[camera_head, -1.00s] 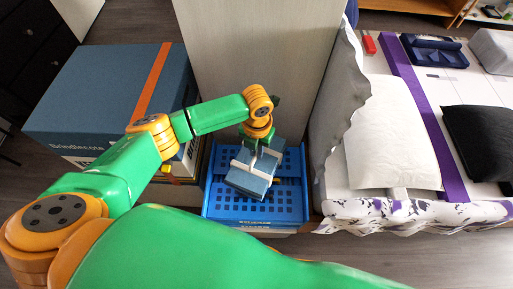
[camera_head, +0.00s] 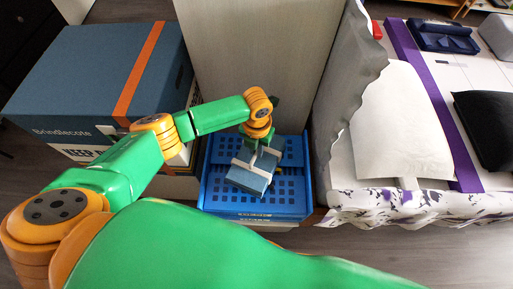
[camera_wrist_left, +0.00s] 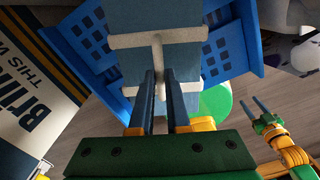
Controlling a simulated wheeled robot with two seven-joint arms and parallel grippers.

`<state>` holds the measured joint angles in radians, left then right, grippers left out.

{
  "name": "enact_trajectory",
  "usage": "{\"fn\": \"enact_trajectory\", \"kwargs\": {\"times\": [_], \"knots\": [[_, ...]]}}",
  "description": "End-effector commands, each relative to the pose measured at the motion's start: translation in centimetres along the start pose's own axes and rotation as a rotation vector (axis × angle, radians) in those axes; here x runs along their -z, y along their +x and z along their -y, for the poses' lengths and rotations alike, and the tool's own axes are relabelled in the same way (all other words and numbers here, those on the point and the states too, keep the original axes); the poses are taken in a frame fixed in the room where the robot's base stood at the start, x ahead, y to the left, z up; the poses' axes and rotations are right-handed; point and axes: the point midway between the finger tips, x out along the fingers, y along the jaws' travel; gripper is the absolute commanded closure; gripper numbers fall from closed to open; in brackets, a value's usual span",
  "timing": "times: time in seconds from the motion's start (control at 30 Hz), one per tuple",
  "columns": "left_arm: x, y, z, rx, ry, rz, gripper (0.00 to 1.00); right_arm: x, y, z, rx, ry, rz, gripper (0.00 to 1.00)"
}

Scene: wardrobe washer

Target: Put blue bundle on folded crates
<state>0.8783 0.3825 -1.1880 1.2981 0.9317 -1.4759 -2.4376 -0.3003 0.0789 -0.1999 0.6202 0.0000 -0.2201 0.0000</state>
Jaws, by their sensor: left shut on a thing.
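The blue bundle (camera_head: 249,178) is a grey-blue block tied with whitish bands. My left gripper (camera_head: 257,153) is shut on its band and holds it over the folded crates (camera_head: 291,200), a bright blue perforated stack. The bundle looks tilted in the head view; whether it touches the top crate cannot be told. In the left wrist view the bundle (camera_wrist_left: 165,75) hangs from my left gripper (camera_wrist_left: 160,82), with crate lattice showing on both sides. My right gripper (camera_wrist_left: 256,109) shows in the left wrist view, with its two fingers apart and nothing between them.
A large blue box with an orange stripe (camera_head: 75,80) stands left of the crates. A tall beige panel (camera_head: 260,60) rises behind them. A bed with a white pillow (camera_head: 400,130) is close on the right. Open wooden floor (camera_head: 350,243) lies in front.

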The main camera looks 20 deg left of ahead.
Motion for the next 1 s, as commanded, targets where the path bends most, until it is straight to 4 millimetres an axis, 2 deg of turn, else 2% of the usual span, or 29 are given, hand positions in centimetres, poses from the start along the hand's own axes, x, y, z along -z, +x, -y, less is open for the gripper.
{"fn": "enact_trajectory", "kwargs": {"times": [0.53,0.57,0.67,0.87,0.9,0.97,1.0], "knots": [[0.0,1.0,0.0,0.001,0.000,0.001,1.00,0.0,0.7,0.0,0.000,0.000,0.000,0.50],[0.0,0.9,0.0,0.001,0.001,0.001,0.78,0.0,0.7,0.0,0.000,0.000,0.000,0.50],[0.0,0.9,0.0,0.001,0.000,0.001,0.51,0.0,0.6,0.0,0.000,0.000,-0.001,0.50],[0.0,0.9,0.0,0.000,0.000,0.001,0.51,0.0,0.6,0.0,0.000,0.000,0.000,0.50],[0.0,0.9,0.0,0.000,0.000,0.000,0.48,0.0,0.7,0.0,0.000,0.000,0.000,0.50],[0.0,0.9,0.0,0.000,0.000,0.000,0.32,0.0,0.7,0.0,0.000,0.000,0.000,0.50],[0.0,0.9,0.0,0.000,0.000,0.000,0.31,0.0,0.7,0.0,0.000,0.000,0.000,0.50]]}}
